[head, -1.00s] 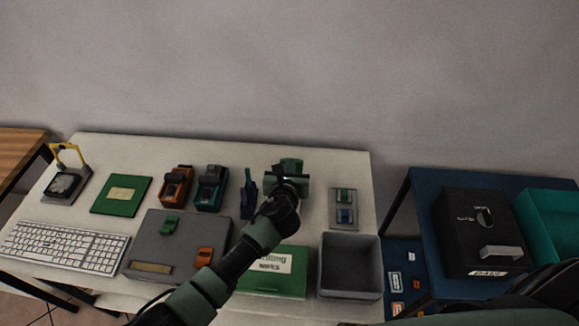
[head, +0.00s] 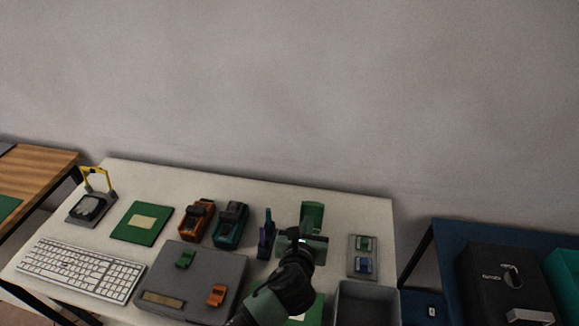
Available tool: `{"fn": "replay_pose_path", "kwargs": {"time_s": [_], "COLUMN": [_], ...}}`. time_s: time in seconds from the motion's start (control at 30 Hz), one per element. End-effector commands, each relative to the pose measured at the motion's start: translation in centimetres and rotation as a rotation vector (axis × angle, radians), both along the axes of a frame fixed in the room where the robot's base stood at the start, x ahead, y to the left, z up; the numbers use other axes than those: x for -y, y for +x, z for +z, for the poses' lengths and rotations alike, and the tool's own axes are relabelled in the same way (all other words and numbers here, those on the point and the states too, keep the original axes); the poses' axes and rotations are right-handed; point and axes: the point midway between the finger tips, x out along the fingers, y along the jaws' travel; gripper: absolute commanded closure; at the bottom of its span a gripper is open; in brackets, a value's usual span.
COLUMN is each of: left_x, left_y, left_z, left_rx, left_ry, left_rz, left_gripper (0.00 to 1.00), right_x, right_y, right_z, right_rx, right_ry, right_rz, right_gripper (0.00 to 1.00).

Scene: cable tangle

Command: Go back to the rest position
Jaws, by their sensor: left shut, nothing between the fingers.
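My left arm comes in from the bottom of the head view, and my left gripper (head: 301,241) is over the table, pointing toward the back. It is shut and holds nothing. A green object (head: 312,214) stands just beyond the gripper and is partly hidden by it; I cannot tell whether they touch. My right gripper is not in view.
The white table (head: 160,180) holds a keyboard (head: 80,268), a grey box (head: 205,265), an orange device (head: 196,220), a teal device (head: 231,224) and a grey bin (head: 366,291). A blue table (head: 450,235) with a black box (head: 500,275) is at right. The white table's back strip is clear.

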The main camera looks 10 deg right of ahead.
Motion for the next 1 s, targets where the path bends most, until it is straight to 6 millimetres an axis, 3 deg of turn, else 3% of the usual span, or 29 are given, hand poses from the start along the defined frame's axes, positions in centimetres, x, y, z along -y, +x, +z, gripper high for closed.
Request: {"fn": "replay_pose_path", "kwargs": {"time_s": [0.17,0.27,0.37,0.47,0.63,0.8,1.0], "left_x": [-0.4,-2.0,-5.3,-9.9,-18.2,-25.1,-29.8], "left_y": [-0.3,-1.0,-2.5,-4.8,-10.0,-15.7,-20.5], "left_z": [-0.1,-0.7,-1.8,-3.2,-5.5,-6.4,-6.3], "left_rx": [-0.026,-0.131,-0.312,-0.511,-0.751,-0.823,-0.778], "left_ry": [-0.032,-0.173,-0.426,-0.733,-1.22,-1.599,-1.852], "left_rz": [0.023,0.128,0.337,0.624,1.161,1.646,1.999], "left_gripper": [1.0,1.0,1.0,1.0,1.0,1.0,1.0], "right_x": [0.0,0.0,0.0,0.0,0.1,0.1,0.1], "right_y": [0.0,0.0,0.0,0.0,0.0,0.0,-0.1], "right_z": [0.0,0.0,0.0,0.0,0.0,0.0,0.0], "right_rx": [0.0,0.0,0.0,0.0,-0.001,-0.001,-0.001], "right_ry": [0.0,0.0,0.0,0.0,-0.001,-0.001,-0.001], "right_rz": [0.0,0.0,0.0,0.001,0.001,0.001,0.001], "right_gripper": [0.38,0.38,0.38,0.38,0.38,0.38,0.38]}}
